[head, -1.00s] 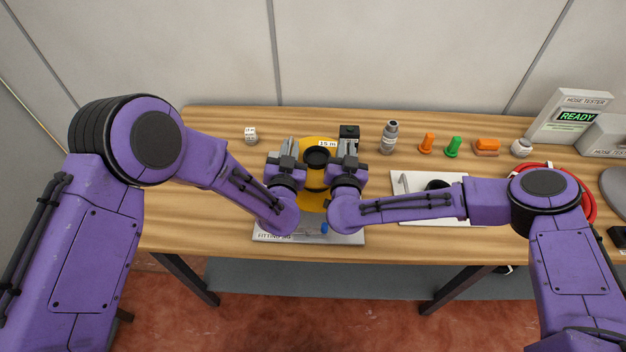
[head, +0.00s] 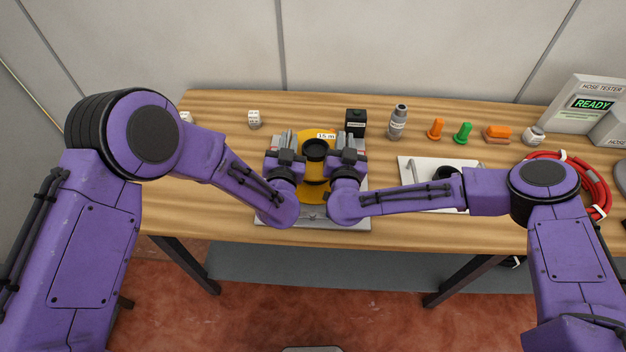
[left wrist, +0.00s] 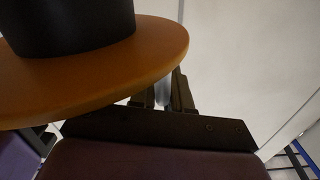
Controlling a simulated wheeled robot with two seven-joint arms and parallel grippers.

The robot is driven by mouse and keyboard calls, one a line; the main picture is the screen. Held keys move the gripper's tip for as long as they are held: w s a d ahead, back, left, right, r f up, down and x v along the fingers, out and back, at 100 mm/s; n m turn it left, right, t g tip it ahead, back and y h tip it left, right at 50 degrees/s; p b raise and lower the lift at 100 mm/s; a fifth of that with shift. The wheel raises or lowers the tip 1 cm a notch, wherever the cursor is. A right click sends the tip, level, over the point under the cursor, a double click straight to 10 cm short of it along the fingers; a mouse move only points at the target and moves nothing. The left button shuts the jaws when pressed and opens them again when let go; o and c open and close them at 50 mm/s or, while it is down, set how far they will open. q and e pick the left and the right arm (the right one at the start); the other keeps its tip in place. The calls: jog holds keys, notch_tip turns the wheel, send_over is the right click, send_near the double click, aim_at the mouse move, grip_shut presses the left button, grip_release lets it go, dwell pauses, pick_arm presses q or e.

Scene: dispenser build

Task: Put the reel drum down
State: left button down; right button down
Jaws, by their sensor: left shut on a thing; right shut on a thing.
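The reel drum (head: 318,141) is yellow with a black hub and a "15 m" label. It sits between my two grippers in the head view, above or on a grey plate (head: 345,221); the arms hide whether it touches. My left gripper (head: 289,142) is shut on the drum's left side, and my right gripper (head: 337,142) is shut on its right side. In the left wrist view the drum's orange flange (left wrist: 100,70) and black hub (left wrist: 65,22) fill the upper left, close to the gripper's fingers (left wrist: 165,95).
A black box (head: 356,122) stands just right behind the drum. A grey bottle-shaped fitting (head: 397,122), an orange peg (head: 436,128) and a green peg (head: 463,132) stand farther right. A white tray (head: 412,174) and a red hose coil (head: 597,190) lie at right. The table's left is mostly clear.

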pick_arm(q)
jog(key=shift+f+b, duration=0.3)
jog(key=shift+f, duration=0.4)
pick_arm(e)
jog(key=shift+w+d+f, duration=0.1)
jog(key=shift+f, duration=0.45)
pick_arm(q)
jog(key=c, duration=1.1)
grip_release()
jog(key=shift+d+r+p, duration=0.1)
jog(key=shift+r+p, duration=0.15)
jog(key=shift+p, duration=0.05)
pick_arm(e)
jog(key=c, duration=1.1)
grip_release()
jog(key=shift+r, duration=0.2)
pick_arm(q)
jog(key=shift+r, duration=0.15)
pick_arm(e)
jog(key=shift+r, duration=0.1)
pick_arm(q)
jog(key=shift+s, duration=0.1)
